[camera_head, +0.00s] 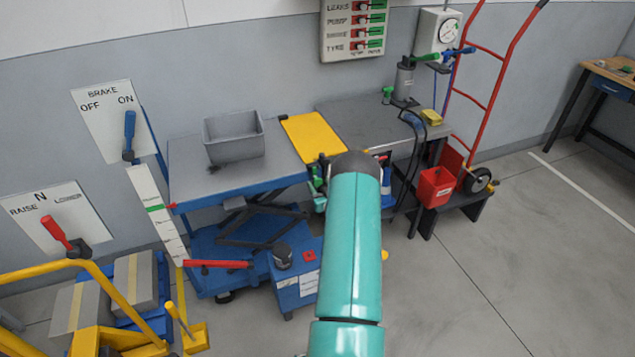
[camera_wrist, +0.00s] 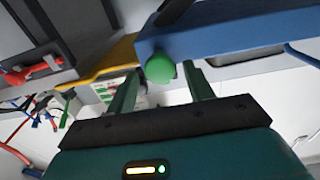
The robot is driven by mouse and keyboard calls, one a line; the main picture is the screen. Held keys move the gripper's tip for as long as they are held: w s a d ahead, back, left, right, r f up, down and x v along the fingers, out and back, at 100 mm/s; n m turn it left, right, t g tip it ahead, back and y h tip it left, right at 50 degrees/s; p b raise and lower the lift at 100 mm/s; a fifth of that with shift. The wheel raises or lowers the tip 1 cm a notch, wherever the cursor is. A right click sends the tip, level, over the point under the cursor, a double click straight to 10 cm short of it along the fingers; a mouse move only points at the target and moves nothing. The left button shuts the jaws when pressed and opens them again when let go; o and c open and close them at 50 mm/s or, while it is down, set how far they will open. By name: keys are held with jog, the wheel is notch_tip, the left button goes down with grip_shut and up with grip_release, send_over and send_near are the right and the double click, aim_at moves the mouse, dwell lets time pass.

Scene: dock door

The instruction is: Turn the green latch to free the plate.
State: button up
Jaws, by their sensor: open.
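In the wrist view a round green knob (camera_wrist: 160,68), which looks like the end of the green latch, shows at the end of a blue beam (camera_wrist: 225,35). My gripper (camera_wrist: 160,78) is open, with one finger to each side of the knob; I cannot tell whether either touches it. The yellow plate (camera_head: 312,137) lies flat between the lift table (camera_head: 280,150) and the grey bench (camera_head: 365,125); its edge also shows in the wrist view (camera_wrist: 112,57). In the head view my teal arm hides most of my gripper. Small green parts beside the arm are unclear.
A grey bin (camera_head: 234,140) stands on the lift table. A red bin (camera_head: 435,186) and a red hand truck (camera_head: 492,95) are at the right. A brake lever (camera_head: 129,135) and a red-handled lever (camera_head: 58,233) are at the left. The floor at right is clear.

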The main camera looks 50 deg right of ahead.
aim_at(316, 176)
jog(key=shift+x, duration=1.25)
jog(key=shift+c, duration=0.2)
jog(key=c, duration=0.9)
jog(key=shift+o, duration=0.3)
